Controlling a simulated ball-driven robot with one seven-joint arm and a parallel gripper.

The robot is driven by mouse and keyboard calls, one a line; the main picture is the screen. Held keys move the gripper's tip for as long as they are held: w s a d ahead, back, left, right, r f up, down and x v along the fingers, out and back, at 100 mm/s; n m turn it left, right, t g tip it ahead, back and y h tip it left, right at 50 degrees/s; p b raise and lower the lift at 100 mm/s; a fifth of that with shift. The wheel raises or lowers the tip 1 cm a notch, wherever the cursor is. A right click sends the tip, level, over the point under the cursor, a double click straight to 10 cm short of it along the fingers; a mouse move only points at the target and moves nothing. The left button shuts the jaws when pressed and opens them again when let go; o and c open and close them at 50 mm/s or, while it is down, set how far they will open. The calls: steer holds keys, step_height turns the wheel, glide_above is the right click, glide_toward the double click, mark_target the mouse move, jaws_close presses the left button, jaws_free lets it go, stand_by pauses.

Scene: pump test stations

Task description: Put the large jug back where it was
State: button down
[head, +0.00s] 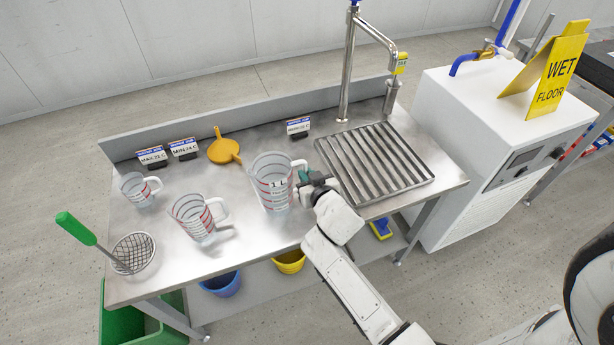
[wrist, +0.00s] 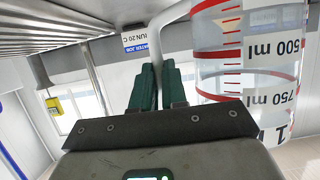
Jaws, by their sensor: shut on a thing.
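The large jug (head: 270,184) is clear, with red lines and a 1 L mark. It is upright at the middle of the steel bench, left of the slatted drain rack; I cannot tell whether its base touches the bench. My gripper (head: 306,177) is on its right side, green fingers shut on its handle. In the wrist view the fingers (wrist: 157,87) are close together at the handle, and the jug wall (wrist: 215,60) with 500 and 750 ml marks is on the right. A medium jug (head: 193,217) and a small jug (head: 136,188) stand to the left.
A drain rack (head: 375,163) and tap (head: 348,70) are at the right. Label stands (head: 298,127) and a yellow funnel (head: 223,148) line the back. A green-handled strainer (head: 133,253) is front left. Bare bench (head: 245,250) lies in front of the jugs.

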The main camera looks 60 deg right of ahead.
steer(key=shift+f, duration=0.15)
steer(key=c, duration=1.2)
jaws_free()
steer(key=shift+o, duration=0.2)
steer(key=v, duration=1.2)
steer(key=s+a+f+n+g+y, duration=0.3)
steer(key=s+a+g, duration=0.2)
steer(key=s+a, duration=0.1)
steer(key=s+a+f+n+g+y, duration=0.3)
steer(key=s+a+f+g+y, duration=0.1)
steer(key=s, duration=0.3)
steer(key=shift+a+g+b, duration=0.4)
steer(key=shift+a+g, duration=0.4)
steer(key=shift+a, duration=0.05)
